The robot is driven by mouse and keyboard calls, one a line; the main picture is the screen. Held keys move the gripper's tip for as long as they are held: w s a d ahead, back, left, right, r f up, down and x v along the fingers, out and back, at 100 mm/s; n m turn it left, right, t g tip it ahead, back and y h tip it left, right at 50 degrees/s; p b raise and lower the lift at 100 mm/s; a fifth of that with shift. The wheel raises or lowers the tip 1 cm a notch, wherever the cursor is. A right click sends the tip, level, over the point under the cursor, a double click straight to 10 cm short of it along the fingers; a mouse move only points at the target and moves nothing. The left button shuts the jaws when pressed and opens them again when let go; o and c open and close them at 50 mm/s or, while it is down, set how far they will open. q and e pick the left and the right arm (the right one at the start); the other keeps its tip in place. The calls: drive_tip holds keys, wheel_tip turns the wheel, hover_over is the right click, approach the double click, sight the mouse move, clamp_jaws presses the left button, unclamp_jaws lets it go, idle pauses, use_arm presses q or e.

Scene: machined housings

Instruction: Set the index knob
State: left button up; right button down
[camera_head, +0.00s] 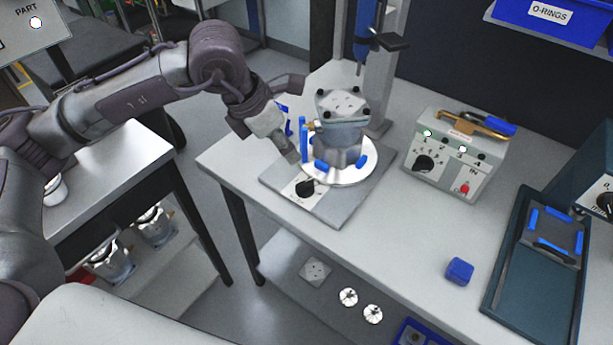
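The black index knob (305,188) sits on a light dial plate at the front left corner of the grey fixture base (338,212). A grey machined housing (340,125) stands upright on a round white plate (366,172) on that base, with blue clamps around its foot. My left gripper (298,120) is just left of the housing, above and behind the knob and apart from it. Its fingers are spread, one high and one low, and I see nothing held between them. Blue parts near the fingers partly overlap in view. My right gripper is not in view.
A control box (447,160) with its own black knob stands right of the fixture. A drill-like column (382,75) rises behind the housing. A blue block (459,271) and a dark tray (509,305) lie at right. The bench front (390,265) is clear.

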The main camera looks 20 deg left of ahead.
sight(308, 180)
use_arm(q)
drive_tip(key=x, duration=0.4)
drive_tip(key=p+x, duration=0.1)
drive_tip(key=x, duration=0.4)
drive_tip(key=p+x, duration=0.1)
drive_tip(key=x, duration=0.3)
drive_tip(key=shift+w+a+f, duration=0.2)
drive_tip(key=shift+w+f, duration=0.05)
drive_tip(key=shift+f, duration=0.1)
clamp_jaws()
